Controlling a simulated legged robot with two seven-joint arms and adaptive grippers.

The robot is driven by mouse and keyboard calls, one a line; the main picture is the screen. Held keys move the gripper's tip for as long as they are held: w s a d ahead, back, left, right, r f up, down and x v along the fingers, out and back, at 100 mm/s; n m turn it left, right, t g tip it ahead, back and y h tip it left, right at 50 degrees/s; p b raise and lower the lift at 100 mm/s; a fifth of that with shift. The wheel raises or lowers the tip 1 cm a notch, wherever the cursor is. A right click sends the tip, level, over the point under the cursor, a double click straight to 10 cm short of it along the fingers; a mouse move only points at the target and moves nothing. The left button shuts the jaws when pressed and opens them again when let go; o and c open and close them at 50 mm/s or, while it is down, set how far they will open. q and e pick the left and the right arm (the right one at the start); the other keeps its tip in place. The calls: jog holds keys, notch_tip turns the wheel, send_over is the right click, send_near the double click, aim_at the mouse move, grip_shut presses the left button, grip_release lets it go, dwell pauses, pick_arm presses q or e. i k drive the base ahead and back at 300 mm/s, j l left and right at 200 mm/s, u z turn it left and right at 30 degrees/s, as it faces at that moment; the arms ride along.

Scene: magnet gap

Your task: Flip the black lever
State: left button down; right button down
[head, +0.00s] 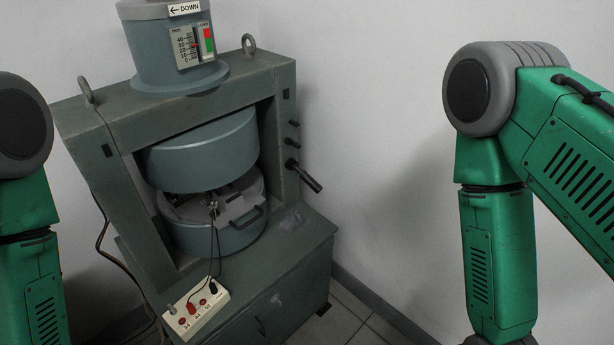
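A black lever (306,177) sticks out from the right side of a grey-green magnet machine (283,110). It slants down to the right, with its thick grip at the outer end. Two smaller dark knobs (293,124) sit above it on the same side post. My green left arm shows at the left edge and my green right arm at the right; both hang down, apart from the machine. Neither gripper is in view, and nothing visible touches the lever.
The machine has two round grey-blue poles (205,150) with a gap between them. A white box (195,312) with wires stands on its base. A gauge (195,45) is on top, below a "DOWN" label. Open space lies between the lever and my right arm, before a bare wall.

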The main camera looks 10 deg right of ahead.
aim_at(310, 182)
jog(key=i+l+u, duration=0.2)
jog(key=u, duration=0.15)
jog(key=i+l+u, duration=0.15)
jog(key=l+u, duration=0.2)
jog(key=i+l+u, duration=0.15)
jog(key=u, duration=0.2)
jog(key=l, duration=0.1)
